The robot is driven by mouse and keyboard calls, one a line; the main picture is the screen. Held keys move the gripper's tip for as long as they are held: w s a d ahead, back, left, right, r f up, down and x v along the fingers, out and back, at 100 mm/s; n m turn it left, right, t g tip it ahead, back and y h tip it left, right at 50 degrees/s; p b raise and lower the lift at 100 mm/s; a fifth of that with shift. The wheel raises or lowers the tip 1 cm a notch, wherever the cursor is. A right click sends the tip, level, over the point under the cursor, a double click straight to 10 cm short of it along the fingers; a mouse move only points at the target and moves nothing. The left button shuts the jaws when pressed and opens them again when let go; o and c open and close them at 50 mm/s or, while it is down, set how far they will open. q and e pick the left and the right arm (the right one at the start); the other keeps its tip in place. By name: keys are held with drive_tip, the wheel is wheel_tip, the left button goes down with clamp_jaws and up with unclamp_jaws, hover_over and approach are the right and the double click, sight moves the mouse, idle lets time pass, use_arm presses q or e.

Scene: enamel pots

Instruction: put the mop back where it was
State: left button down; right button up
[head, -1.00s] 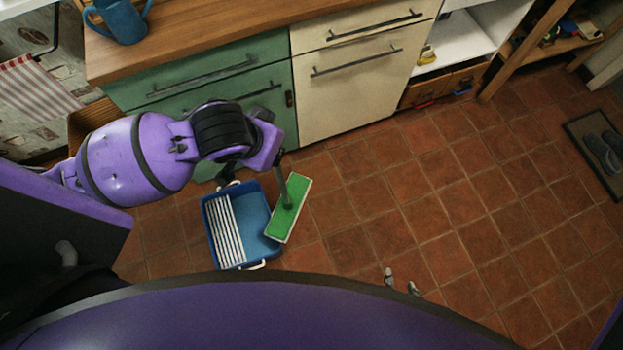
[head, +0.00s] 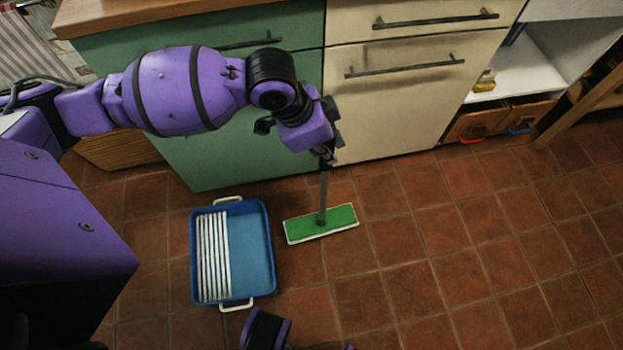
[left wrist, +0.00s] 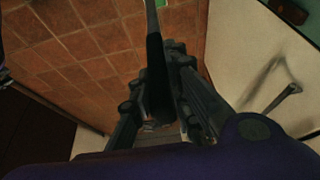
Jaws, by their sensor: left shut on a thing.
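The mop has a flat green head (head: 335,222) with a white edge and a thin grey handle (head: 323,190). My left gripper (head: 325,152) is shut on the handle, in front of the cabinets. In the left wrist view the dark part of the handle (left wrist: 156,70) runs between the fingers of my left gripper (left wrist: 158,95). The handle stands nearly upright. I cannot tell whether the head touches the floor or hangs just above it.
A blue tub (head: 252,252) with white slats and white handles stands on the tiled floor, left of the mop head. Behind are a green cabinet (head: 215,160) and a cream cabinet (head: 400,105) with bar handles. The tiled floor (head: 450,250) to the right is clear.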

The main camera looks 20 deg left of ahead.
sight(330, 170)
use_arm(q)
drive_tip(key=f+b, duration=0.1)
drive_tip(key=w+f+b, duration=0.2)
drive_tip(key=shift+w+d+m, duration=0.2)
drive_tip(key=shift+d+m, duration=0.1)
drive_tip(key=shift+w+f+b, duration=0.15)
drive_tip(key=shift+f+b, duration=0.1)
drive_tip(key=shift+b, duration=0.05)
drive_tip(key=shift+f, duration=0.25)
wheel_tip(330, 170, down, 9)
drive_tip(key=b, duration=0.4)
drive_tip(key=shift+f, duration=0.15)
use_arm(e)
wheel_tip(330, 170, down, 9)
drive_tip(key=shift+s+g, duration=0.25)
drive_tip(key=shift+g, duration=0.05)
drive_tip(key=shift+d+r, duration=0.1)
drive_tip(key=shift+r, duration=0.05)
use_arm(q)
drive_tip(key=c, duration=1.6)
unclamp_jaws()
drive_tip(key=shift+f, duration=0.15)
drive_tip(key=shift+c, duration=0.2)
